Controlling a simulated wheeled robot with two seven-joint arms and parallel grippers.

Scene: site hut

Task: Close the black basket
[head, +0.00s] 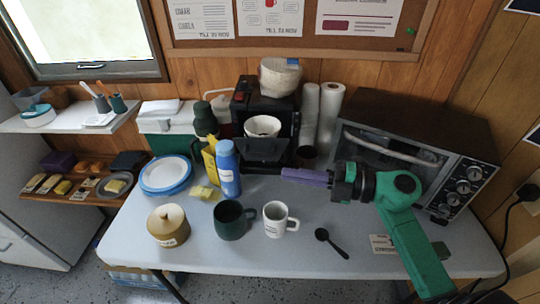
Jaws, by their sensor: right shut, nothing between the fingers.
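The black basket (264,150) is on the front of the black coffee maker (240,104). It juts out toward me from the machine, and a white paper filter (263,125) shows at its open top. My right gripper (286,173) has purple fingers, shut and empty. It reaches in from the right over the table, its tips just in front of and to the right of the basket, pointing left. I cannot tell whether the tips touch the basket. My left gripper is not in view.
A toaster oven (415,128) fills the back right, with paper cup stacks (329,104) beside it. A blue bottle (228,168), green mug (232,222), white mug (277,220), lidded pot (168,226) and black spoon (330,243) stand or lie on the table (300,260).

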